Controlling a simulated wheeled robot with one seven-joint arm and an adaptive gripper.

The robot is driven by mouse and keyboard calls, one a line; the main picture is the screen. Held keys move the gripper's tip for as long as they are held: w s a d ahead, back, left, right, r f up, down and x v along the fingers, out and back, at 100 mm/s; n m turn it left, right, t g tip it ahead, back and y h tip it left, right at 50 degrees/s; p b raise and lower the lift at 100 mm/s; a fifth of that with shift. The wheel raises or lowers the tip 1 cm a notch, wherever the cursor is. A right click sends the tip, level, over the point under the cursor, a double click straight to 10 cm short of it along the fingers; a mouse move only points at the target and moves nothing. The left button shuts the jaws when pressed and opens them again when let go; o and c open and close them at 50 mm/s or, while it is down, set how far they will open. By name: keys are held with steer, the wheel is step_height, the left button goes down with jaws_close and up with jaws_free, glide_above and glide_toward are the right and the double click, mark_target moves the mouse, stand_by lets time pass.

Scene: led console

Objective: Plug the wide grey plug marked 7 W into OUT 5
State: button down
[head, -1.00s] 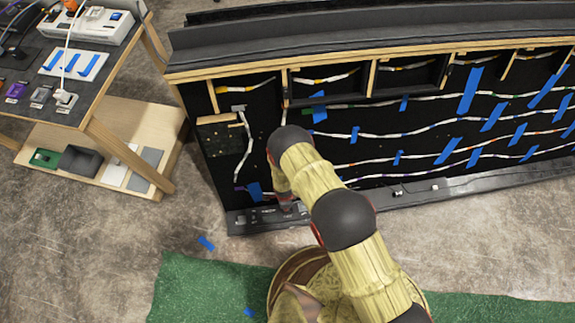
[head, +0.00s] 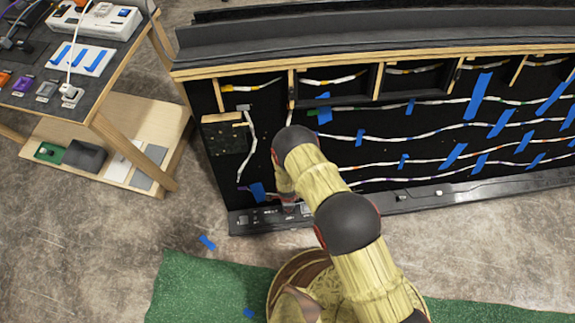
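A long black console with a low ledge (head: 400,201) along its bottom edge stands in the head view. Small fittings with tiny pale markings sit at the ledge's left end. I cannot read OUT 5 or any label. My gripper (head: 291,208) is at that left end, small, dark and largely hidden behind my arm. Whether it is open, shut or holding anything does not show. I cannot make out the plug marked 7 W. A grey plug-like piece (head: 46,90) and a paler one with a white cable (head: 70,95) are on the table at the upper left.
The wooden table (head: 107,97) also bears a power strip (head: 103,20), a purple piece (head: 22,85) and a white card with blue tape. Its lower shelf (head: 120,165) holds a dark box. White cables held by blue tape cross the console's panel. A green mat (head: 200,285) lies in front.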

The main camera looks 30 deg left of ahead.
steer(key=shift+f, duration=3.45)
stand_by(3.0)
steer(key=c, duration=1.6)
jaws_free()
steer(key=shift+o, duration=1.3)
steer(key=o, duration=0.3)
steer(key=shift+o, duration=0.2)
